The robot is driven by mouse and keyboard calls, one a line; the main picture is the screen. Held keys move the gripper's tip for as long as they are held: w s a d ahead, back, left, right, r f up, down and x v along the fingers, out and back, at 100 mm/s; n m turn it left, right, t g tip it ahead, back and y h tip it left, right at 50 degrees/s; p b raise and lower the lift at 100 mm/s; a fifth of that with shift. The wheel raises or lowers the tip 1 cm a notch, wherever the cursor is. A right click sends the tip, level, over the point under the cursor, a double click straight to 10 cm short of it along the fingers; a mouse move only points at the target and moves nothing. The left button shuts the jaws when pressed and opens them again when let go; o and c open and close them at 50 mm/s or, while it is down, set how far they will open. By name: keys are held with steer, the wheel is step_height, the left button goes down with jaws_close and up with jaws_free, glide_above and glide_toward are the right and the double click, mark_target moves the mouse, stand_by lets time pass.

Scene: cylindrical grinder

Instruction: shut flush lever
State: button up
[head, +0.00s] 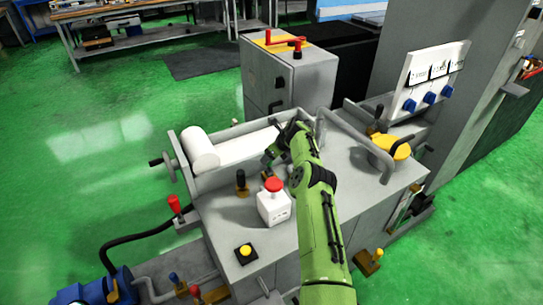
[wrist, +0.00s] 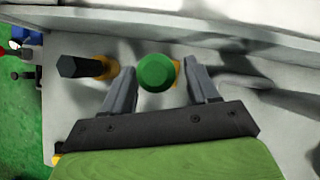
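A green round-topped knob (wrist: 156,72) on a yellow base sits between the fingers of my gripper (wrist: 158,68) in the wrist view. A gap shows on each side of it, so the fingers are open around it. To its left stands a black-topped lever (wrist: 80,67) with a yellow base; it also shows in the head view (head: 241,182), upright on the grey machine top. No label shows which of the two is the flush lever. In the head view my gripper (head: 270,156) is low over the machine top, and the green knob is hidden or too small to make out.
A white box with a red button (head: 273,203) stands close by, near my arm. A white roller (head: 200,150) and trough lie behind. A bent grey pipe (head: 375,150) and a yellow-topped part (head: 391,146) stand at right. A yellow button (head: 245,251) is at the front.

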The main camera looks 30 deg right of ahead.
steer(key=p+v, duration=0.1)
steer(key=v, duration=1.4)
steer(key=shift+s+r+p, duration=0.25)
steer(key=shift+r+p, duration=0.05)
steer(key=shift+p, duration=0.05)
steer(key=shift+d, duration=0.1)
